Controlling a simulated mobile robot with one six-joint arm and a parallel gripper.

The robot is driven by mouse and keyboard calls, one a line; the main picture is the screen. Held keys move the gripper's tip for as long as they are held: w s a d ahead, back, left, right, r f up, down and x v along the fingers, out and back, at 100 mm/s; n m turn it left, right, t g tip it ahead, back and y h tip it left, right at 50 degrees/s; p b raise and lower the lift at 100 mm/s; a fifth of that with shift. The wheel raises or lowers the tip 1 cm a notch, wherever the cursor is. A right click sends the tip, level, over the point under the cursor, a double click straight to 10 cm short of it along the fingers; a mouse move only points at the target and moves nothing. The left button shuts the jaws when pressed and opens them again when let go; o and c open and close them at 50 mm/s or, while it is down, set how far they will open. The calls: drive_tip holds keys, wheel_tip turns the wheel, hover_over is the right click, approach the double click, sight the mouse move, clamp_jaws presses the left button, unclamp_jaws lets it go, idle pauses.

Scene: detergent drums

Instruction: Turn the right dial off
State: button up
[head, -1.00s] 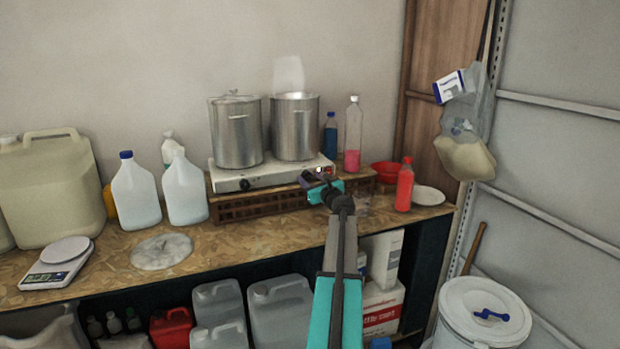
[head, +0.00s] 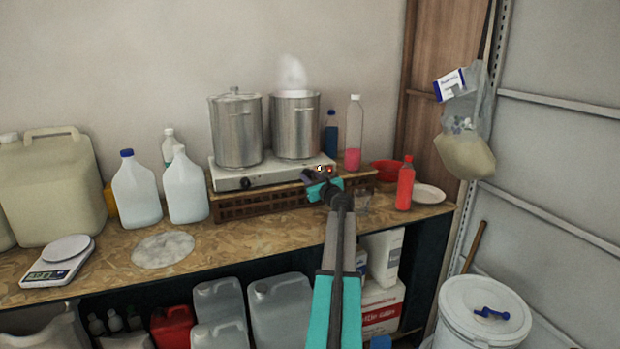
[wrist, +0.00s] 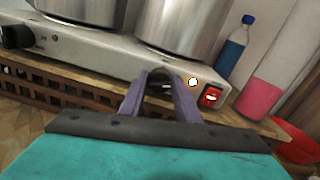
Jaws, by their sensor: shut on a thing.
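The two-burner hot plate (head: 262,174) is white and stands on a slatted wooden rack on the bench. Its left dial (head: 245,183) is black and also shows in the wrist view (wrist: 17,37). The right dial (wrist: 160,78) is dark and sits between the purple fingers of my gripper (wrist: 161,90), which is shut on it. Which way the dial points is hidden by the fingers. In the head view my gripper (head: 312,178) covers the right dial at the front right of the plate. Right of it are a glowing white lamp (wrist: 192,82) and a red lit switch (wrist: 211,96).
Two metal pots stand on the plate: the left pot (head: 236,132) and the right pot (head: 296,128), with steam above it. A pink-filled bottle (head: 353,135), a blue bottle (head: 330,135) and a red bottle (head: 405,185) stand to the right. White jugs are at left.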

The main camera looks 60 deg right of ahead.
drive_tip(key=shift+f+b, duration=0.1)
drive_tip(key=shift+b, duration=0.2)
drive_tip(key=n+b, duration=0.2)
drive_tip(key=shift+f+n+b, duration=0.1)
drive_tip(key=shift+n+b, duration=0.3)
drive_tip(key=n+b, duration=0.3)
drive_tip(key=shift+b, duration=0.3)
drive_tip(key=n+b, duration=0.4)
drive_tip(key=shift+w+a+n+g+b, duration=0.1)
drive_tip(key=shift+n+g+b, duration=0.2)
drive_tip(key=shift+n, duration=0.1)
drive_tip(key=shift+r+n+b, duration=0.2)
drive_tip(key=shift+n+b, duration=1.1)
drive_tip(key=shift+n, duration=0.1)
drive_tip(key=o, duration=1)
drive_tip(key=shift+o, duration=0.2)
drive_tip(key=shift+a, duration=0.1)
